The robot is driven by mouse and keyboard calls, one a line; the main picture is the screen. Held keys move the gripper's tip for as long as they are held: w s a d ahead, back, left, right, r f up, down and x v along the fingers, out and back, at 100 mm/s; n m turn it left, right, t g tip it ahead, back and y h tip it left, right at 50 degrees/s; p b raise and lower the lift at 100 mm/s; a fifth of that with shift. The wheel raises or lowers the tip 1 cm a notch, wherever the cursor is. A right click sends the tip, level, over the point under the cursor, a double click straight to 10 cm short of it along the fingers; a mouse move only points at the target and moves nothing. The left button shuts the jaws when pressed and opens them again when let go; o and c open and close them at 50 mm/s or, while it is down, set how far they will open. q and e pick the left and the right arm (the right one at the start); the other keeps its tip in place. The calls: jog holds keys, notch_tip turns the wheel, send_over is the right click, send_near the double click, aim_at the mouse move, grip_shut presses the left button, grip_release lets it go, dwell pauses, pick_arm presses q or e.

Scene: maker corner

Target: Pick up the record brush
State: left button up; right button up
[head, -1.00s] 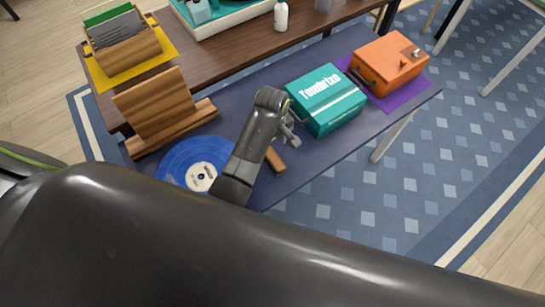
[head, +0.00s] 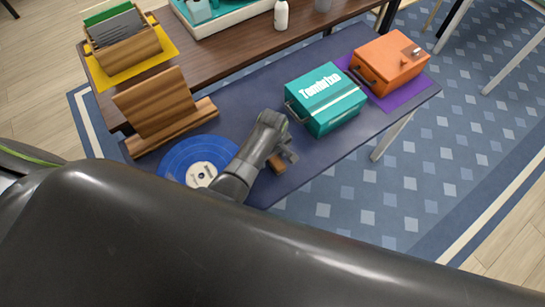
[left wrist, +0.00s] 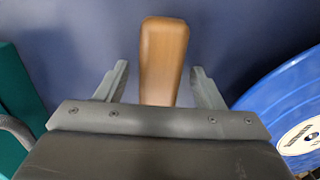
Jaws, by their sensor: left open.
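The record brush shows as a brown wooden block (head: 277,163) on the dark blue table mat, partly hidden by my left gripper (head: 288,158) in the head view. In the left wrist view the wooden brush (left wrist: 163,60) lies between the two open fingers of my left gripper (left wrist: 162,85). There is a gap on each side of the wood, so neither finger visibly touches it. The near end of the brush is hidden behind the gripper body. My right gripper is not in view.
A blue record (head: 190,160) lies left of the gripper, close to my arm. A teal case (head: 335,110) stands to the right, with an orange case (head: 390,65) beyond it. A wooden stand (head: 158,112) is at the left. Bare mat (head: 245,100) lies behind the gripper.

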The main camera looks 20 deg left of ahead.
pick_arm(q)
jog(key=c, duration=1.2)
jog(key=shift+o, duration=0.2)
jog(key=shift+r, duration=0.1)
jog(key=shift+r, duration=4.95)
